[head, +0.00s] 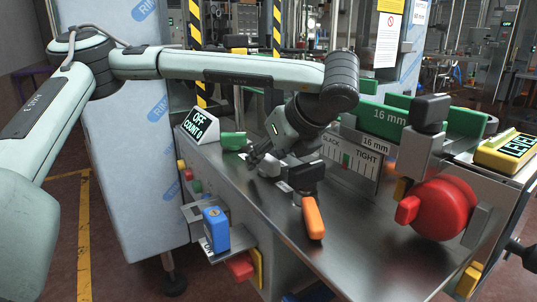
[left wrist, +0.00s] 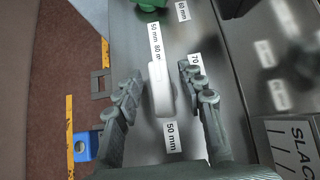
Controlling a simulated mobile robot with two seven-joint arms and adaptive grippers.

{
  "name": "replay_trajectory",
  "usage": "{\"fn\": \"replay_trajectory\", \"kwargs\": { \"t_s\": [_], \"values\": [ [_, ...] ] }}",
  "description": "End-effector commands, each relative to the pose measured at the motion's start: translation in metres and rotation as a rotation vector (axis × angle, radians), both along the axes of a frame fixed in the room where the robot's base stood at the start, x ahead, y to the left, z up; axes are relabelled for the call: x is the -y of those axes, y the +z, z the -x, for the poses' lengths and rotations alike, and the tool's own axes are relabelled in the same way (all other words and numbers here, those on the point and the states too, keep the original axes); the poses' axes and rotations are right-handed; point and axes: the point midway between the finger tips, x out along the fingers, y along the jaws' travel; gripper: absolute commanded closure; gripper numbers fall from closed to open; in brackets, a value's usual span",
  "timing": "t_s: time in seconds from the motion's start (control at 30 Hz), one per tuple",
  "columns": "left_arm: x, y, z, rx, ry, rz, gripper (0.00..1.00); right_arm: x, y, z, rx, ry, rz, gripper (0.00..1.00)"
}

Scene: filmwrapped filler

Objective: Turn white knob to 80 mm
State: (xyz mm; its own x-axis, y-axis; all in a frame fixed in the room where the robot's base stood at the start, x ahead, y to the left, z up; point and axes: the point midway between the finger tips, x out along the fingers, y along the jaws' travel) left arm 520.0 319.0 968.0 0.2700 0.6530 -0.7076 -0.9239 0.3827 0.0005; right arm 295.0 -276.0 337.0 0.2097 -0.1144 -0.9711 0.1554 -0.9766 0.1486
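The white knob (left wrist: 161,91) is a rounded, elongated bar on the steel deck, lying nearly upright in the left wrist view. Labels surround it: one strip reading "50 mm 80 m…" (left wrist: 155,50) at its upper end, a partly covered "70" (left wrist: 195,69) to its right and "50 mm" (left wrist: 172,136) below. My left gripper (left wrist: 158,82) is open, one finger on each side of the knob, with visible gaps. In the head view the left gripper (head: 258,160) points down at the deck by the pale knob (head: 269,167), which it partly covers. My right gripper is not in view.
A green knob (head: 233,141) and the OFF/COUNT 0 display (head: 199,125) stand beside the left gripper. A red wheel (head: 446,208) is at the right. The front deck is clear.

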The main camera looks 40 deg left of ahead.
Motion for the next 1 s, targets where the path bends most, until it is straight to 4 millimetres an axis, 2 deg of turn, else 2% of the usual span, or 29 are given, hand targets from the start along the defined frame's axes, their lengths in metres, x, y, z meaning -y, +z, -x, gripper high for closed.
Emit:
{"fn": "replay_trajectory", "kwargs": {
  "t_s": [0.17,0.6,0.8,1.0],
  "values": [
    [0.01,0.012,0.003,0.004,-0.004,-0.002,0.6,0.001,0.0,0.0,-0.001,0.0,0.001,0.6],
    [0.066,0.073,0.027,0.005,-0.001,-0.002,0.6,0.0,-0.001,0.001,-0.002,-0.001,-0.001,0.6],
    [0.078,0.084,0.032,0.0,-0.001,-0.001,0.6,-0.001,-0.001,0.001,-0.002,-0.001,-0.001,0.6],
    [0.079,0.085,0.033,-0.001,-0.001,0.0,0.6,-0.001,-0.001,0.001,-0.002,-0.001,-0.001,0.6]
  ]
}}
